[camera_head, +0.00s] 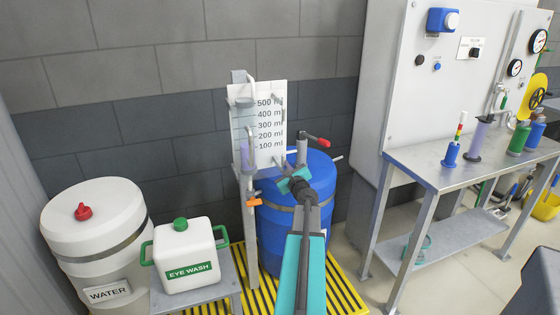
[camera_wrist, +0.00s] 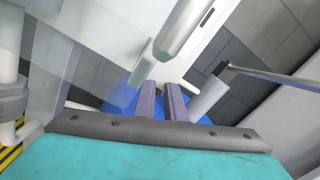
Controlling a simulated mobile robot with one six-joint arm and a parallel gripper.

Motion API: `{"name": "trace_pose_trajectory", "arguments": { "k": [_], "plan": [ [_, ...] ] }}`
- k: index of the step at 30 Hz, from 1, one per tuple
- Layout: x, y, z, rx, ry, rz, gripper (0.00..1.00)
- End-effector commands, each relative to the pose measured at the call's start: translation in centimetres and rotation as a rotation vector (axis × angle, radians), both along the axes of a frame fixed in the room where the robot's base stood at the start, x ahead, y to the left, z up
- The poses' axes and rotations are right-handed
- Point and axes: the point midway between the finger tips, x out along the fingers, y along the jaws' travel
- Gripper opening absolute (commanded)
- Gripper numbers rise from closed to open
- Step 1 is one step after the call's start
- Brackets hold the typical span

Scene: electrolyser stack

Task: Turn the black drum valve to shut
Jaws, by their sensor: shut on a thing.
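The blue drum (camera_head: 281,236) stands behind my arm on a yellow-and-black grating. My gripper (camera_head: 285,180) is at the upper front of the drum, below the graduated panel. In the wrist view my gripper's two fingers (camera_wrist: 163,101) are close together, with the blue drum (camera_wrist: 198,118) beyond them. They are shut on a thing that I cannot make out. I cannot clearly see a black valve handle; my gripper and arm cover part of the drum top. A red-handled lever (camera_head: 318,141) shows above the drum, to the right of my gripper.
The graduated panel (camera_head: 266,128) and its pipes stand close behind my gripper. An orange handle (camera_head: 254,202) is to its left. An eye wash box (camera_head: 188,258) and a white water drum (camera_head: 97,228) stand at left. A metal bench (camera_head: 440,165) is at right.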

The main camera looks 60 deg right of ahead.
Motion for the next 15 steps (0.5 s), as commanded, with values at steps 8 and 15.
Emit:
{"name": "trace_pose_trajectory", "arguments": {
  "k": [8, 15],
  "plan": [
    [-0.13, -0.05, -0.14, 0.047, -0.032, -0.003, 0.0],
    [-0.13, -0.04, -0.14, 0.047, -0.032, -0.003, 0.0]
  ]
}}
